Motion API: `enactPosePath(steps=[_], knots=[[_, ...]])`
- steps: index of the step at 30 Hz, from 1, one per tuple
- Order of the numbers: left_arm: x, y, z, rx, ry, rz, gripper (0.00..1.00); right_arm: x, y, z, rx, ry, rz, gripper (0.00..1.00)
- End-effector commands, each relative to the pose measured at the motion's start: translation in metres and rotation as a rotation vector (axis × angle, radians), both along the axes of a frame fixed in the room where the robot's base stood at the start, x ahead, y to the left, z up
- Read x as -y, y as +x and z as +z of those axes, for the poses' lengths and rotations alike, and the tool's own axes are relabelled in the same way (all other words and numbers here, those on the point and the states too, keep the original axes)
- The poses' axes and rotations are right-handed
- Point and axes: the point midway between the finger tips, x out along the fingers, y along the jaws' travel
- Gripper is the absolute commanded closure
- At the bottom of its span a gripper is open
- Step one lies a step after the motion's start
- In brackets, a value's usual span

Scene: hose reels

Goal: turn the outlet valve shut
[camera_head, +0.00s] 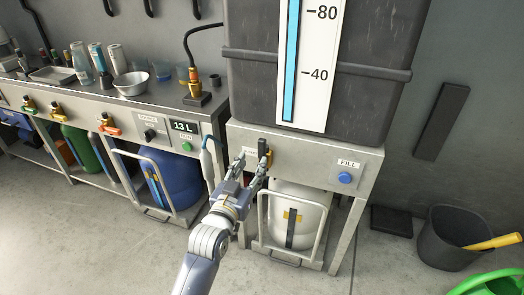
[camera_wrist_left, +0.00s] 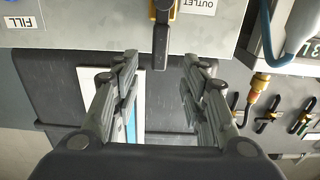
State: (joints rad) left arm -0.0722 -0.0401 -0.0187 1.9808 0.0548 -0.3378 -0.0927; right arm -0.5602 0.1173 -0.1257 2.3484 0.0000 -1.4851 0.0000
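The outlet valve (camera_head: 264,150) is on the front panel under the big dark tank, with a black handle and a yellow part. In the left wrist view, which is upside down, its dark handle (camera_wrist_left: 161,45) hangs from the yellow part near an OUTLET label (camera_wrist_left: 198,4). My left gripper (camera_head: 253,166) is in front of the valve, fingers pointing at it. In the wrist view the left gripper (camera_wrist_left: 160,75) is open, one finger on each side of the handle's line, with clear gaps and nothing held. My right gripper is not in view.
A blue FILL button (camera_head: 345,178) is right of the valve. The tank (camera_head: 370,60) has a blue level gauge (camera_head: 291,60). A white container (camera_head: 300,215) stands below in a metal frame. A bench (camera_head: 90,100) with valves is at left; a bucket (camera_head: 455,240) is at right.

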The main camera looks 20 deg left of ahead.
Motion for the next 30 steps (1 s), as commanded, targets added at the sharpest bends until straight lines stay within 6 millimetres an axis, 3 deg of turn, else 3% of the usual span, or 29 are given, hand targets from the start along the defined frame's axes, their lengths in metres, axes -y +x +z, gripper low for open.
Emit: enactPosePath(steps=[7,15,29,30], knots=[[0.002,0.044,0.000,0.002,0.000,0.000,0.60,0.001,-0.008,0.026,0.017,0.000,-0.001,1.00],[0.002,0.082,-0.001,0.000,0.000,0.001,0.60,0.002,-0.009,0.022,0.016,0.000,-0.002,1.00],[0.003,0.094,-0.001,-0.002,0.000,0.000,0.60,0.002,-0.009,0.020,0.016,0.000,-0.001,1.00],[0.003,0.094,-0.001,-0.002,0.000,0.000,0.67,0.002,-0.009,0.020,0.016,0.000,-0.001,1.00]])
